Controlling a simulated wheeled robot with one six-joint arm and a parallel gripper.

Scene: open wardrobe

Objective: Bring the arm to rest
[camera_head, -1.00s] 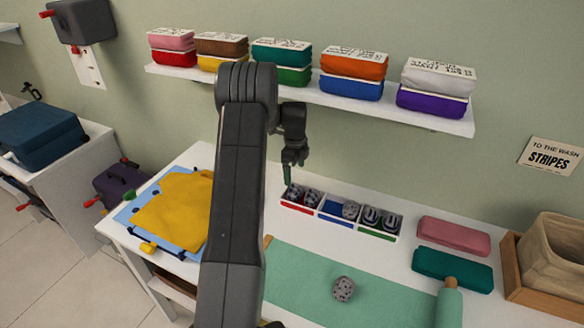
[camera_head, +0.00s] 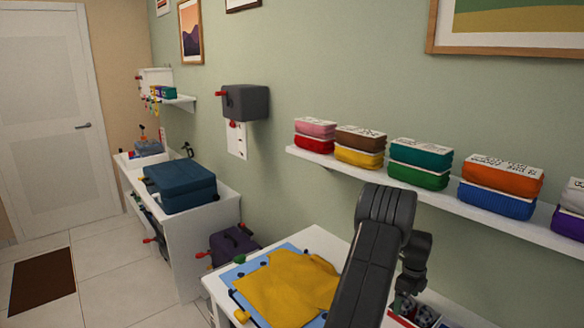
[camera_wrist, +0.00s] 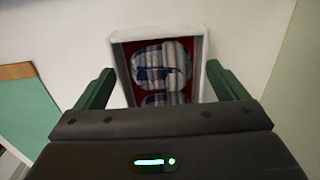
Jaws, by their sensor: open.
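My arm (camera_head: 365,265) rises from the bottom of the head view and bends down at the wrist over the white table. My gripper (camera_wrist: 163,82) shows in the wrist view with its two green fingers apart and nothing between them. It points down over a red-lined compartment of a white box (camera_wrist: 204,62). Rolled plaid socks (camera_wrist: 160,63) lie in that compartment, below the fingers. In the head view the fingertips are mostly hidden; the box with dark rolled items (camera_head: 404,304) shows at the bottom edge, close by my wrist.
A wall shelf (camera_head: 335,163) with several stacked coloured cloth bundles is behind my arm. A yellow cloth (camera_head: 290,287) lies on a blue board to the left. A blue case (camera_head: 180,187) sits on a further white bench. The tiled floor (camera_head: 110,255) at the left is largely clear.

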